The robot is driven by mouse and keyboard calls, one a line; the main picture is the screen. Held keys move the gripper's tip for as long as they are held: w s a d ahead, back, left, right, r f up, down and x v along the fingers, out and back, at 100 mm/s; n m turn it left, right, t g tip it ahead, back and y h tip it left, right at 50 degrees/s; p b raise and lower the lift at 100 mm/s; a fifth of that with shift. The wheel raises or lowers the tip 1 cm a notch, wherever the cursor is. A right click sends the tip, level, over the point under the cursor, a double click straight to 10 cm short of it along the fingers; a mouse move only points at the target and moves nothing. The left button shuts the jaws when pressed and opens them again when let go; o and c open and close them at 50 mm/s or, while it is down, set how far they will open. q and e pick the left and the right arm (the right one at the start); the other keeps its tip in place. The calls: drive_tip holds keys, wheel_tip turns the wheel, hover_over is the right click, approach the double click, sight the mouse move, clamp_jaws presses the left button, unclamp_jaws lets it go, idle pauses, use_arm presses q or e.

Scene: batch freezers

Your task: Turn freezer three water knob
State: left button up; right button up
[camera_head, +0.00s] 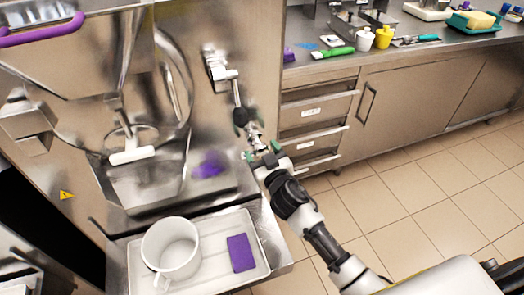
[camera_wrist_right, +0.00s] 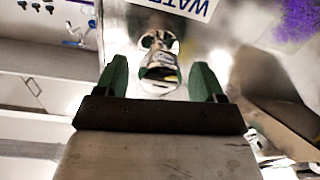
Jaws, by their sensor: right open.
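The freezer's metal side panel (camera_head: 222,115) fills the middle of the head view. My right gripper (camera_head: 262,151) reaches up to this panel from the lower right. In the right wrist view its two green fingertips (camera_wrist_right: 160,80) are apart. A shiny metal knob (camera_wrist_right: 158,70) shows between them, beneath an upside-down, partly cut-off label (camera_wrist_right: 180,7) reading "WATE". I cannot tell whether the fingers touch the knob. In the head view the gripper and reflections make the knob hard to make out. My left gripper is not in view.
A white tray (camera_head: 214,278) with a white pitcher (camera_head: 172,246) and purple sponge (camera_head: 241,253) is left of my right arm. Drawers (camera_head: 311,113) and a counter with utensils stand behind right. The tiled floor (camera_head: 440,165) at right is clear.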

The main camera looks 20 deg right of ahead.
drive_tip(key=shift+w, duration=0.15)
drive_tip(key=shift+c, duration=0.3)
drive_tip(key=c, duration=0.9)
drive_tip(key=shift+o, duration=0.2)
